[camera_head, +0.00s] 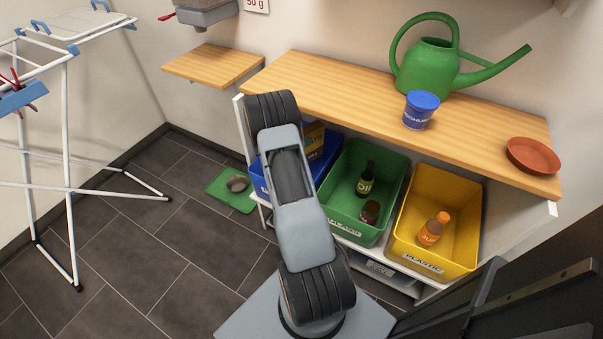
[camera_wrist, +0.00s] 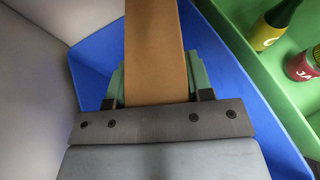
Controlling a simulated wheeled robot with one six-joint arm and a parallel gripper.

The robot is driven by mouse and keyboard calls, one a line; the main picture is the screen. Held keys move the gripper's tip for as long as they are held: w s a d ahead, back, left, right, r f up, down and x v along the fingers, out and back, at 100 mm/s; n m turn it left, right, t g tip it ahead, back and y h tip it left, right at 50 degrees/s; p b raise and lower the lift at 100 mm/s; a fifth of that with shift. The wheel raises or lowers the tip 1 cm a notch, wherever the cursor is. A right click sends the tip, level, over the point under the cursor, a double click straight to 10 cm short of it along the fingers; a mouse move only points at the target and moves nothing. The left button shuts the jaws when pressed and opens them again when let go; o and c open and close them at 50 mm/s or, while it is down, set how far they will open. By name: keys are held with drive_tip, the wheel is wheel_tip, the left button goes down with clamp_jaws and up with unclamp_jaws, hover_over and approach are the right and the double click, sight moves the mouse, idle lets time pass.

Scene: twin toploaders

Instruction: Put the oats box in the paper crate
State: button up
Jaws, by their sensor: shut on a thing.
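The oats box (camera_wrist: 155,45) shows as a plain brown face between the green fingers of my gripper (camera_wrist: 157,82) in the wrist view. My gripper is shut on it. The blue crate (camera_wrist: 235,75), which I take for the paper crate, lies around and behind the box in that view. The box is over or inside this crate; I cannot tell whether it touches the bottom. In the head view, part of a brown box (camera_head: 314,134) shows beside my arm at the blue crate (camera_head: 325,160). My arm hides my gripper and much of the crate there.
A green crate (camera_head: 345,222) with a bottle and a jar stands right of the blue one. A yellow crate (camera_head: 455,230) holds an orange bottle. The wooden shelf (camera_head: 330,87) above carries a watering can (camera_head: 435,65), a blue-lidded tub (camera_head: 420,110) and a saucer (camera_head: 533,155).

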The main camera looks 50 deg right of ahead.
drive_tip(key=f, duration=0.3)
drive_tip(key=f+b, duration=0.1)
drive_tip(key=f, duration=0.1)
drive_tip(key=shift+s+d, duration=0.2)
drive_tip(key=shift+d, duration=0.05)
drive_tip(key=shift+f+b, duration=0.45)
drive_tip(key=shift+f, duration=2.1)
drive_tip(key=shift+f, duration=0.15)
drive_tip(key=o, duration=1.1)
drive_tip(key=shift+o, duration=0.2)
